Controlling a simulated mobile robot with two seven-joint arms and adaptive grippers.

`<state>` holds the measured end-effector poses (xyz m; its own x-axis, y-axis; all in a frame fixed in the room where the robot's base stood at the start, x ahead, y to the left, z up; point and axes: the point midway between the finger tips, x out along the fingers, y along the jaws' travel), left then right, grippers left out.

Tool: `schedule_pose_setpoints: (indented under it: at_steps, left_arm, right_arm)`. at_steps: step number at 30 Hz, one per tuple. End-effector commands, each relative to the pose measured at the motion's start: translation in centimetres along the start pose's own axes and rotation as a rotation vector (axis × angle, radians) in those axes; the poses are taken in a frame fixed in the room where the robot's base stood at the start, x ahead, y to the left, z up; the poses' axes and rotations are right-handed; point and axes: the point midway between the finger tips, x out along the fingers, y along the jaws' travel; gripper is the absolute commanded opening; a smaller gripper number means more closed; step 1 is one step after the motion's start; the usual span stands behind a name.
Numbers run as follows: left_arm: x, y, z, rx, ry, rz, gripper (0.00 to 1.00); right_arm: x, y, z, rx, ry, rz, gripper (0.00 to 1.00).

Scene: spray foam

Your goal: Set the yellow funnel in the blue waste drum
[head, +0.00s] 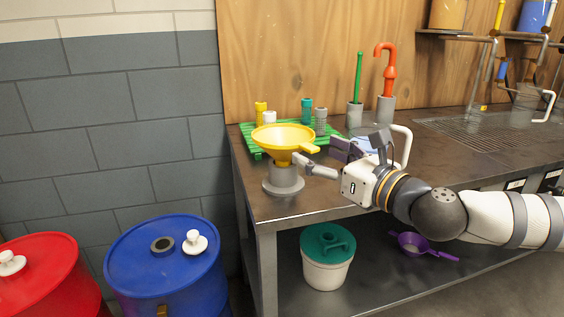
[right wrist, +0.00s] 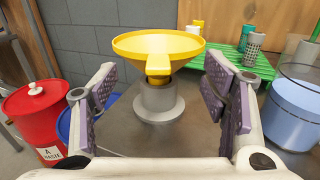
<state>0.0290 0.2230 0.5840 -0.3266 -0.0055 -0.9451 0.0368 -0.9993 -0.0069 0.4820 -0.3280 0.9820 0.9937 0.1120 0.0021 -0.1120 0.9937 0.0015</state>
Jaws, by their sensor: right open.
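The yellow funnel (head: 284,138) sits upright in a grey stand (head: 284,180) near the table's left end. It also shows in the right wrist view (right wrist: 158,46), with its tab handle (right wrist: 158,68) facing my gripper. My right gripper (head: 325,160) is open, its fingers (right wrist: 160,105) spread to either side of the funnel and stand, apparently not touching them. The blue waste drum (head: 165,270) stands on the floor left of the table. Its lid has a dark ringed opening (head: 163,246) and a white knob (head: 194,242). My left gripper is not in view.
A red drum (head: 45,280) stands left of the blue one. A green rack (head: 262,150) with small bottles lies behind the funnel. A clear jug (right wrist: 295,110) with blue contents stands right of my gripper. A white bucket (head: 327,270) with green lid sits on the lower shelf.

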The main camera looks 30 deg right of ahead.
Motion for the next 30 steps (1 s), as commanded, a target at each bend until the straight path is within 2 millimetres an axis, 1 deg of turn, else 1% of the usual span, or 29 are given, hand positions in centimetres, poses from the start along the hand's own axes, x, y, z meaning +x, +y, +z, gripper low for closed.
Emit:
schedule_pose_setpoints:
  at_steps: [1, 3, 6, 9, 13, 14, 15, 20, 21, 22, 23, 30]
  left_arm:
    - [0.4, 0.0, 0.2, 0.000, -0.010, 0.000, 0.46]
    - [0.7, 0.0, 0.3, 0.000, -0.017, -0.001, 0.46]
    - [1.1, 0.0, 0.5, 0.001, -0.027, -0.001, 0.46]
    - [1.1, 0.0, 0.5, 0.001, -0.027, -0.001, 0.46]
    - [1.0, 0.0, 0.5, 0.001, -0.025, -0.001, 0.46]
    - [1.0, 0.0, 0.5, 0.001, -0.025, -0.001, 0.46]
    - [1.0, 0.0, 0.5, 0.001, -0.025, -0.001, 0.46]
    - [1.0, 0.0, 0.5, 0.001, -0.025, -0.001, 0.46]
    - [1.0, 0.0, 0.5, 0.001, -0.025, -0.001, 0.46]
    - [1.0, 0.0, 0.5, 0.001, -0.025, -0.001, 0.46]
    - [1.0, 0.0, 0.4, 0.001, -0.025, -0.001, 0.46]
    - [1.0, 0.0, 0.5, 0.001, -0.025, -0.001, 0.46]
  right_arm:
    - [1.1, 0.2, -0.1, -0.007, 0.004, 0.003, 0.68]
    - [2.4, 0.2, 0.0, -0.006, 0.005, 0.003, 0.68]
    - [3.7, 0.2, 0.0, -0.004, 0.004, 0.002, 0.68]
    - [4.1, 0.1, 0.2, -0.001, 0.001, 0.001, 0.68]
    - [4.0, 0.1, 0.4, -0.001, 0.000, 0.001, 0.68]
    - [4.0, 0.1, 0.4, -0.001, 0.000, 0.001, 0.66]
    - [4.0, 0.1, 0.3, -0.001, 0.000, 0.001, 0.57]
    - [4.0, 0.1, 0.3, -0.001, 0.001, 0.001, 0.20]
    - [4.0, 0.1, 0.3, -0.001, 0.001, 0.001, 0.11]
    - [4.0, 0.1, 0.3, -0.001, 0.001, 0.001, 0.04]
    - [4.0, 0.1, 0.3, -0.001, 0.001, 0.001, 0.00]
    - [4.0, 0.1, 0.3, -0.001, 0.001, 0.001, 0.00]
